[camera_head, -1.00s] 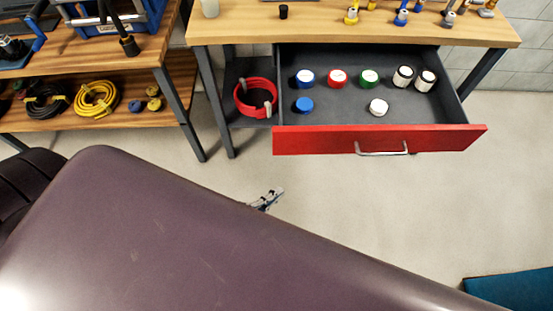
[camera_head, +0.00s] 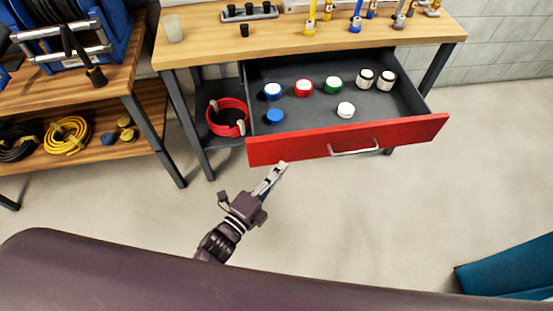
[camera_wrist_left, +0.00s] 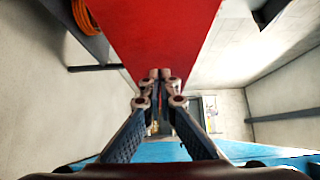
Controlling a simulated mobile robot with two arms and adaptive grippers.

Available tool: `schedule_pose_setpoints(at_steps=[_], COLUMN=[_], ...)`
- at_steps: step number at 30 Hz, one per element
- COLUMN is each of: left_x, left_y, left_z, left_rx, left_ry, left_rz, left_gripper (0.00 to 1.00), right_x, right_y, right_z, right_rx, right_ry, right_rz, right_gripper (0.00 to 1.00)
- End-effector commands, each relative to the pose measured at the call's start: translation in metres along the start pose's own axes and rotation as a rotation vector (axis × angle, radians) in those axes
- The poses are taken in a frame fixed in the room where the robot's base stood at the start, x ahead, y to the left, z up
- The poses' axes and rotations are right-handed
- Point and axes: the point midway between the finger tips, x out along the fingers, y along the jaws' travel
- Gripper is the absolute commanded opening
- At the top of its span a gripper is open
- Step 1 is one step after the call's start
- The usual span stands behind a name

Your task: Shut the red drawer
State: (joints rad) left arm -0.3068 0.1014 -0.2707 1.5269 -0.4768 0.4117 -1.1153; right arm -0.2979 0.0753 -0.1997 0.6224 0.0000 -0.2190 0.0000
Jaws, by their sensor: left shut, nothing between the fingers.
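The red drawer (camera_head: 300,149) stands pulled out from under the wooden workbench. A metal bar handle (camera_head: 354,150) sits on its front. In the left wrist view the shut fingertips (camera_wrist_left: 160,74) appear over the red drawer front (camera_wrist_left: 160,30). I cannot tell whether they touch it. My right gripper is not in view.
A red hose coil (camera_head: 227,117) sits on a shelf left of the drawer. A wooden rack (camera_head: 140,95) with a yellow coil (camera_head: 67,135) stands at left. A teal object (camera_head: 505,265) lies at lower right. Floor before the drawer is clear.

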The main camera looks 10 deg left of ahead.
Motion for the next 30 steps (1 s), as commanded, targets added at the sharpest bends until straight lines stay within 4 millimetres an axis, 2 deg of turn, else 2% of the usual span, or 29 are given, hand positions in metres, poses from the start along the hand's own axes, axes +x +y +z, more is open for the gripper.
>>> schedule_pose_setpoints(at_steps=[1, 6, 23, 30], left_x=[0.005, 0.017, 0.021, 0.037], left_y=[-0.001, -0.001, 0.001, 0.001], left_z=[0.008, 0.019, 0.025, 0.042], left_rx=[0.005, 0.002, 0.001, 0.005], left_ry=[-0.001, -0.001, -0.002, -0.003], left_rz=[0.001, 0.0, 0.001, -0.003], left_gripper=[0.0, 0.0, 0.0, 0.0], right_x=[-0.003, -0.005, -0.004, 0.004], right_y=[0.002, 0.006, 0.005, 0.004], right_z=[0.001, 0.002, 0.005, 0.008], right_rx=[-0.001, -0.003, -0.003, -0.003], right_ry=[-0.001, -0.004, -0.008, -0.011], right_rz=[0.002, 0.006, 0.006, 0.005], right_gripper=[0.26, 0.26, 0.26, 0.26])
